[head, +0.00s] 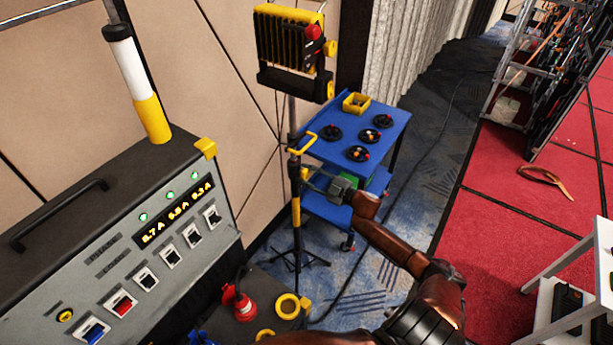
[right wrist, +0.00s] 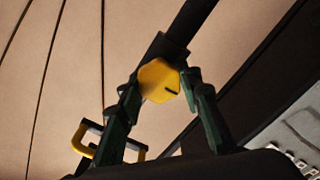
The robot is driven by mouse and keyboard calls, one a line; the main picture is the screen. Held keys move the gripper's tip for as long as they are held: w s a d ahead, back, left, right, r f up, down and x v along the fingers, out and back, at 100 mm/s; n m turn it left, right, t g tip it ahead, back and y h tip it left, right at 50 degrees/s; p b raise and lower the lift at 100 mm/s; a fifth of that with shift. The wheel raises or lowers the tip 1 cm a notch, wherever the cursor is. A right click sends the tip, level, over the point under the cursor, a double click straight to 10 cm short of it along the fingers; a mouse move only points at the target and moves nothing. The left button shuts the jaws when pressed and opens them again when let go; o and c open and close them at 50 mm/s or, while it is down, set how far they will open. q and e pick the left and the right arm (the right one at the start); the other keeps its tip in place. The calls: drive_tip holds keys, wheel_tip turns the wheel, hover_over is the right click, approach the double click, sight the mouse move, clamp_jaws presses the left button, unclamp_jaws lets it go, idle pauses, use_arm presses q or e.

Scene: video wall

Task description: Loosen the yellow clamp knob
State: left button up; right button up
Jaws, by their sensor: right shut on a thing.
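My left gripper is not in view.
A work lamp (head: 290,45) tops the stand, with a yellow handle (head: 303,141) above the knob. A blue cart (head: 385,130) with several round black items stands close behind. A grey control box (head: 130,255) fills the left. Blue carpet lies below.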

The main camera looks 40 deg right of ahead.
drive_tip(key=n+b, duration=0.2)
drive_tip(key=n, duration=0.3)
drive_tip(key=shift+f, duration=0.1)
drive_tip(key=shift+n, duration=0.4)
drive_tip(key=o, duration=1.2)
drive_tip(key=shift+s, duration=0.2)
drive_tip(key=v, duration=1.1)
drive_tip(key=shift+s+d, duration=0.15)
drive_tip(key=shift+s, duration=0.15)
